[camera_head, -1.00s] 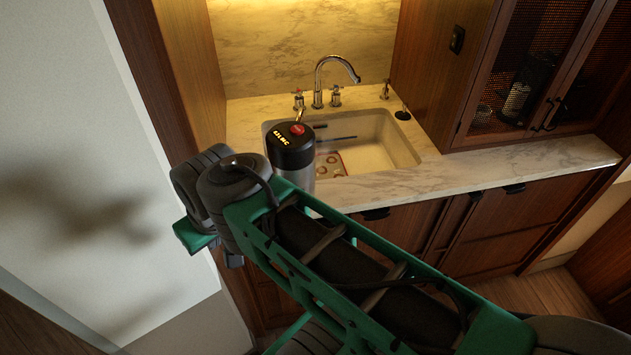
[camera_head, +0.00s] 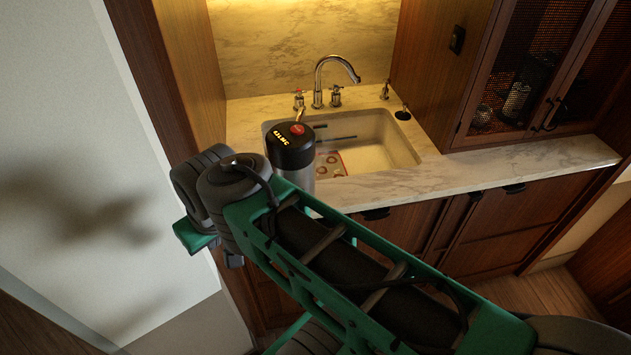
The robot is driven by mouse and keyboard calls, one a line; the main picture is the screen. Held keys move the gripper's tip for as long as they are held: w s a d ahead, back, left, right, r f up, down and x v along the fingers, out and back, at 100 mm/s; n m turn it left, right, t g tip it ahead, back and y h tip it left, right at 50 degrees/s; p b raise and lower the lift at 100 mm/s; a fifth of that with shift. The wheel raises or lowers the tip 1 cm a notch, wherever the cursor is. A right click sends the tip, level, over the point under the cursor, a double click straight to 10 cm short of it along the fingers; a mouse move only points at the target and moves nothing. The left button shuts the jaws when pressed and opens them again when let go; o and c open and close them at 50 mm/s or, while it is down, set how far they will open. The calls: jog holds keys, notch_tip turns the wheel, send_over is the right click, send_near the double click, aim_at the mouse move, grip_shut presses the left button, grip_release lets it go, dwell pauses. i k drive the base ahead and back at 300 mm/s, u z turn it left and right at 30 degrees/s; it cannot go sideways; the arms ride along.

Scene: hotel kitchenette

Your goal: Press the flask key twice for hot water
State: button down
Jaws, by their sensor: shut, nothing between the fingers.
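The flask (camera_head: 301,172) stands upright on the near left of the counter, in front of the sink, with a black lid and a steel body. A round red key (camera_head: 297,129) sits on top of the lid, beside small yellow lit characters (camera_head: 274,143) too small to read surely. My arm crosses the foreground and hides the flask's lower part. My arm's grey wrist joints lie left of the flask, apart from its lid in the picture. My gripper's fingers do not show. Nothing touches the red key.
The sink (camera_head: 385,145) and chrome faucet (camera_head: 330,80) are behind and right of the flask. Marble counter (camera_head: 480,173) is clear to the right. A wooden side panel (camera_head: 180,70) rises at the left, and a glass-fronted cabinet (camera_head: 530,70) hangs over the right.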

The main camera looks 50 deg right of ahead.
aim_at(296, 129)
jog(key=u, duration=2.45)
jog(key=k, duration=1.15)
jog(key=z, duration=1.25)
